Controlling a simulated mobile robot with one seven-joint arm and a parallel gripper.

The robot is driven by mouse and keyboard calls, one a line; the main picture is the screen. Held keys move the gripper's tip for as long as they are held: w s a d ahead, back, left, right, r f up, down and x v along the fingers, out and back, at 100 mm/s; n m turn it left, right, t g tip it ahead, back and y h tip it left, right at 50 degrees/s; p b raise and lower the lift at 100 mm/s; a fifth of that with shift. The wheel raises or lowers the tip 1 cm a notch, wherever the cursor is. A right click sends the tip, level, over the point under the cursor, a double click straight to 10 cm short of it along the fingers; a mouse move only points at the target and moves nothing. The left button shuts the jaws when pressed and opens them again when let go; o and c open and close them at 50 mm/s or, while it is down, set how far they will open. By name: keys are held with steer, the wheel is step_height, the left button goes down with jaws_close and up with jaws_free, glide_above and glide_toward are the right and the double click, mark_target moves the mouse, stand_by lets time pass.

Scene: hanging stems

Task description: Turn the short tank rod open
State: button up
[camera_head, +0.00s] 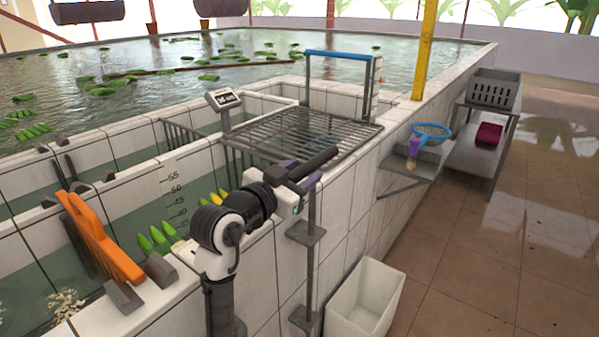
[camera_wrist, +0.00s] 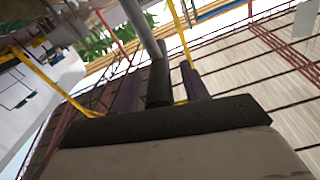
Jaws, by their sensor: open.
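A grey upright rod (camera_head: 311,215) runs down the outside of the tiled tank wall, through two grey brackets. A black grip (camera_head: 320,159) sticks out sideways near its top. I take this for the short tank rod, though no second rod shows clearly for comparison. My gripper (camera_head: 301,171) is at the grip, its purple fingers on either side. In the wrist view the dark grip (camera_wrist: 159,80) lies between the two fingers, with gaps at both sides and a grey pipe beyond it. My gripper is open. The rod's top joint is partly hidden by my gripper.
A metal grate (camera_head: 305,132) with a blue-topped frame lies behind. A white bin (camera_head: 365,300) stands on the floor by the wall. An orange board (camera_head: 100,240) leans at the left. A wall shelf (camera_head: 405,180) holds a blue-rimmed net.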

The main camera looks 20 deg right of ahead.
jaws_close()
